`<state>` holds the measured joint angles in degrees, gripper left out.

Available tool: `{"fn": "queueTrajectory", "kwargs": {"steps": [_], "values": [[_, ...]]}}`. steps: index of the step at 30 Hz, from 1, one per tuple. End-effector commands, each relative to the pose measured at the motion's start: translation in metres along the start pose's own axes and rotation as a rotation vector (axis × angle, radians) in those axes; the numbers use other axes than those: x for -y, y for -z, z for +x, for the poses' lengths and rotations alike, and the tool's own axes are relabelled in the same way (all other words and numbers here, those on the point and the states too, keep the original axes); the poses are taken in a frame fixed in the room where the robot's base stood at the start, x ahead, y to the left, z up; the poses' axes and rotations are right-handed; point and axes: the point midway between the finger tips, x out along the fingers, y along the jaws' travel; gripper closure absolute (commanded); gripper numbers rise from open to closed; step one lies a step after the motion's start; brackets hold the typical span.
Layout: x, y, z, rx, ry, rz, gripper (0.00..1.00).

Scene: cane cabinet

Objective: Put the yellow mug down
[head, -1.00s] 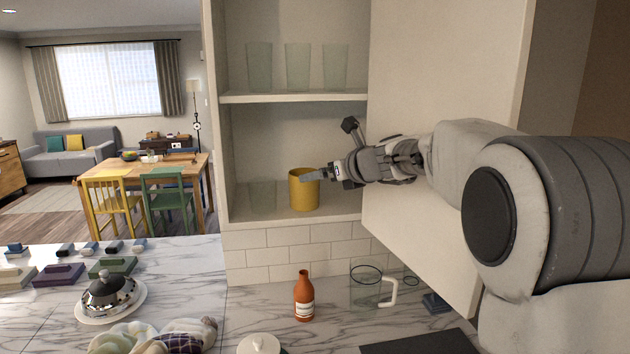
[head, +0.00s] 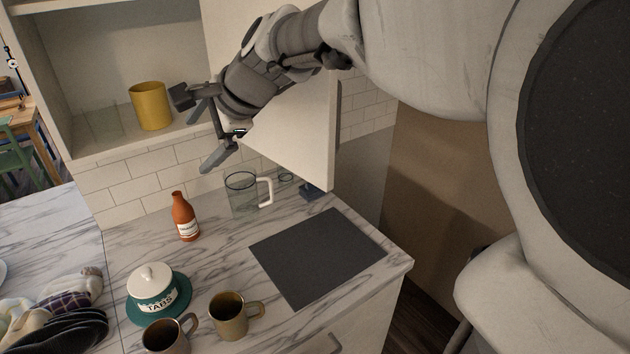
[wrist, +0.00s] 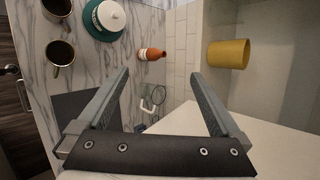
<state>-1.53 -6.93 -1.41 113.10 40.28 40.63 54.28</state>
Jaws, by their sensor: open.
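The yellow mug (head: 150,106) stands upright on the lower shelf of the cabinet (head: 105,149) in the head view, near the shelf's front right. It also shows in the wrist view (wrist: 229,54), toward the upper right. My gripper (head: 204,139) is to the right of the mug and apart from it, in front of the cabinet. Its two fingers are spread with nothing between them, as the wrist view (wrist: 160,85) shows too. No handle on the mug is visible.
The open cabinet door (head: 318,135) stands right of my gripper. Below on the marble counter are a glass pitcher (head: 241,197), an orange bottle (head: 185,217), a lidded jar (head: 152,291), two mugs (head: 229,316) and a dark mat (head: 318,256). A clear glass (head: 98,122) stands left of the yellow mug.

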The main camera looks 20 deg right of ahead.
Motion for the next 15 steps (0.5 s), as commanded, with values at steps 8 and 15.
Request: {"fn": "queueTrajectory", "kwargs": {"steps": [8,15], "values": [[-0.118,0.000,-0.079,-0.124,-0.188,-0.781,0.00],[-0.205,0.026,-0.111,-0.163,-0.415,-1.274,0.00]]}}
